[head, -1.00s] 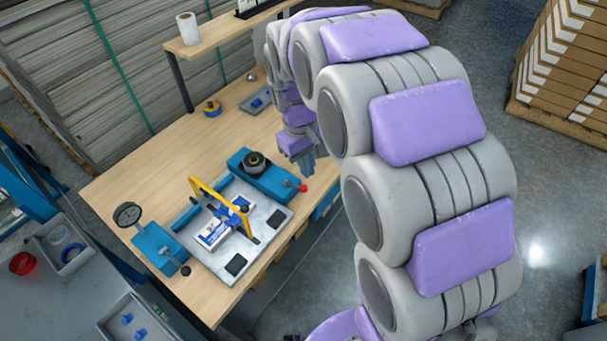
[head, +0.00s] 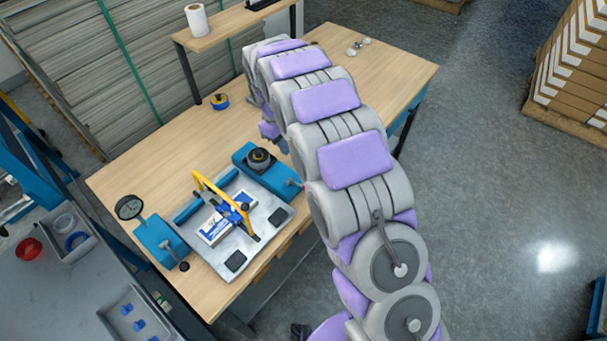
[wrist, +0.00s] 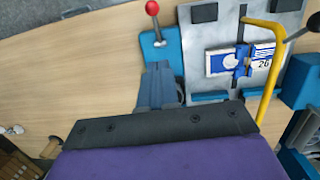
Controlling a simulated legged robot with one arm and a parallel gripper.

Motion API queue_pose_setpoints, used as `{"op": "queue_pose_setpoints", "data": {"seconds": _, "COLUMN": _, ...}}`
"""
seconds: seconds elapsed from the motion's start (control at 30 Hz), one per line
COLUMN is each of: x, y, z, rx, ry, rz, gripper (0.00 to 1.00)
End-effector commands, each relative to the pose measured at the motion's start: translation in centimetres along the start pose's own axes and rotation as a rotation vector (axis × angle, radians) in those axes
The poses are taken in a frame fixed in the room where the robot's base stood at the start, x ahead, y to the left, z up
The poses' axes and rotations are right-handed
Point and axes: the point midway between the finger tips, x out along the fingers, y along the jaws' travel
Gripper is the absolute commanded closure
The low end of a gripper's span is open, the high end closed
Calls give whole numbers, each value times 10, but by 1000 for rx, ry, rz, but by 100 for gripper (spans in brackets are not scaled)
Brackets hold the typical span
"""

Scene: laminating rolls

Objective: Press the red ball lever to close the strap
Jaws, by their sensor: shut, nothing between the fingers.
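The red ball lever (wrist: 152,7) shows at the top of the wrist view, on a thin rod rising from a blue base (wrist: 168,45). In the head view my arm hides most of the lever. My gripper (wrist: 157,70) is shut and empty, beside the blue base and apart from the ball. A white and blue pack (head: 222,222) lies on a grey plate (head: 268,212) under a yellow arch (head: 216,194); the pack and arch also show in the wrist view. I cannot clearly make out the strap.
A black round knob (head: 259,159) tops the blue block beside the plate. A dial gauge (head: 130,207) stands at the left. The table's front edge is close to the plate.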

Motion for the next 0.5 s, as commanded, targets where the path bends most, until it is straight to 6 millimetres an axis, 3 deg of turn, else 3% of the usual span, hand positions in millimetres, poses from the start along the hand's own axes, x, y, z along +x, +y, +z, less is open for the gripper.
{"op": "queue_pose_setpoints", "data": {"seconds": 0.33, "x": 1, "y": 0, "z": -2, "rx": -1, "ry": 0, "rz": 1, "gripper": 100}}
{"op": "queue_pose_setpoints", "data": {"seconds": 0.5, "x": 14, "y": 0, "z": 0, "rx": -1, "ry": -2, "rz": -1, "gripper": 100}}
